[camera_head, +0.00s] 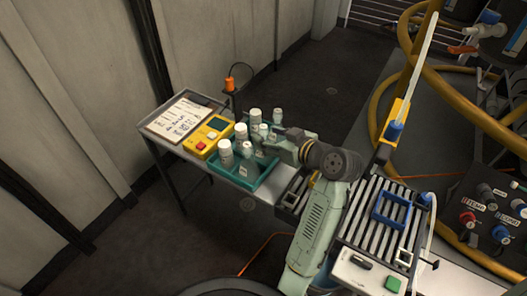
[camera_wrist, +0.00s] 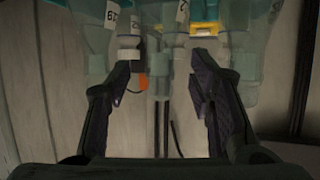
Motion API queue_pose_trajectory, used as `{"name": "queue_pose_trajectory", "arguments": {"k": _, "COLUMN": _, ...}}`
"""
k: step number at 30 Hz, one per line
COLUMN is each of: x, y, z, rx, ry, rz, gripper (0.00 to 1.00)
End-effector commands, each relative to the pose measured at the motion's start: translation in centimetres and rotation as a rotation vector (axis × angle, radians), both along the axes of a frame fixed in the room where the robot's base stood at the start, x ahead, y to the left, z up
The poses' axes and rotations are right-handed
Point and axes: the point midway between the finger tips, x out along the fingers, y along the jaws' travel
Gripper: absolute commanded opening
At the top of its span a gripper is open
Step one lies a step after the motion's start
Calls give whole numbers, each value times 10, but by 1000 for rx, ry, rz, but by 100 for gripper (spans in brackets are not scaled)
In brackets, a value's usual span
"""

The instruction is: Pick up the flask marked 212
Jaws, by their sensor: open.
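Several pale flasks with white caps stand close together in a teal tray (camera_head: 250,184) on a narrow table in the head view. My gripper (camera_head: 278,142) is at the right side of this group, close to the flasks; its fingertips are hard to make out there. In the wrist view my gripper (camera_wrist: 166,75) is open, with its two dark fingers apart and translucent flasks beyond and between them. One labelled flask (camera_wrist: 112,16) is at upper left and another label (camera_wrist: 182,10) is near the top middle. The labels are cut off or tilted, so I cannot tell which flask is 212.
A yellow device (camera_head: 208,136) and a clipboard (camera_head: 180,118) lie left of the tray. An orange-topped item (camera_head: 229,85) stands behind. A slatted rack with a blue frame (camera_head: 391,209) is at right, near yellow hoses (camera_head: 470,110). Open floor lies behind the table.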

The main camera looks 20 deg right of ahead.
Motion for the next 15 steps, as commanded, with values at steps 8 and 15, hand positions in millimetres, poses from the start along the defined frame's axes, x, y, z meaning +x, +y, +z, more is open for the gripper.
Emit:
{"name": "queue_pose_trajectory", "arguments": {"k": 8, "x": 26, "y": 10, "z": -13, "rx": -1, "ry": 0, "rz": 1, "gripper": 48}}
{"name": "queue_pose_trajectory", "arguments": {"k": 15, "x": 26, "y": 10, "z": -12, "rx": -1, "ry": 0, "rz": 0, "gripper": 46}}
